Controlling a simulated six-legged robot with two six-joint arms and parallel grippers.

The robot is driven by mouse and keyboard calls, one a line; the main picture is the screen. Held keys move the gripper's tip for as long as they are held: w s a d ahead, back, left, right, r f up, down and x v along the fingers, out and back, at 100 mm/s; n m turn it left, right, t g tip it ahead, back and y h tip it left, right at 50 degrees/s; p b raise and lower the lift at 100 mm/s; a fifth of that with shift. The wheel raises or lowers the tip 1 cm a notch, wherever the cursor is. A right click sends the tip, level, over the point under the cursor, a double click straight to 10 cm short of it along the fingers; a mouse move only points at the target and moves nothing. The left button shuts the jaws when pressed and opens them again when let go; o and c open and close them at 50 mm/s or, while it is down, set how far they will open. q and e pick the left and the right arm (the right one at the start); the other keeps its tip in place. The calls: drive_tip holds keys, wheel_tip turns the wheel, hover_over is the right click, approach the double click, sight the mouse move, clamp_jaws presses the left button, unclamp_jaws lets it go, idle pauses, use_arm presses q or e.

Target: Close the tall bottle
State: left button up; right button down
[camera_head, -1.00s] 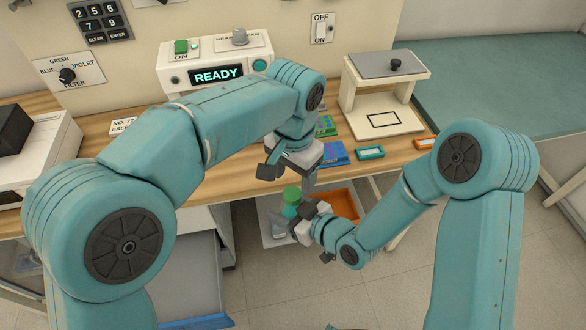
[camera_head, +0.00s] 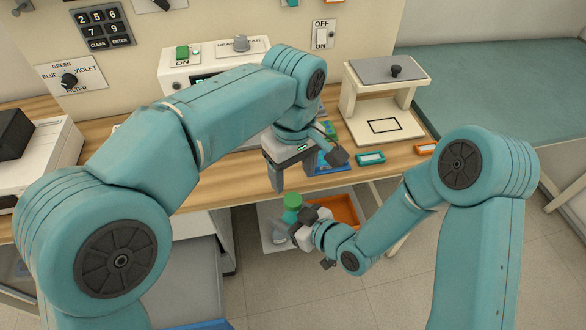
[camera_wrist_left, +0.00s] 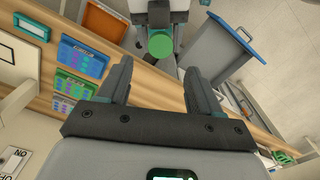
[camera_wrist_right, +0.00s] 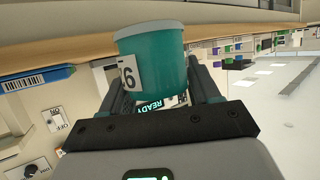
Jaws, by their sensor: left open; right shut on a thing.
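The tall bottle (camera_head: 280,232) is teal with a green top that looks like a cap (camera_head: 292,200). In the right wrist view the bottle (camera_wrist_right: 170,60) carries a white number label. My right gripper (camera_head: 302,222) is shut on its body and holds it in front of the counter. My left gripper (camera_head: 292,182) is open and empty just above the green top, fingers pointing down. In the left wrist view the green top (camera_wrist_left: 160,43) lies just beyond the open fingertips, apart from them. Whether the cap sits fully down cannot be told.
An orange tray (camera_head: 345,208) is below the counter, behind the right gripper. The counter (camera_head: 330,180) edge is close to the left gripper. Small blue-green racks (camera_head: 328,156) and a cream stand (camera_head: 385,110) are on the counter. Open floor (camera_head: 400,280) is in front.

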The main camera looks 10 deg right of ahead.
sight(293, 199)
use_arm(q)
drive_tip(key=shift+f, duration=4)
drive_tip(key=c, duration=1.1)
drive_tip(key=shift+m, duration=1.6)
drive_tip(key=o, duration=1.1)
drive_tip(key=shift+o, duration=0.2)
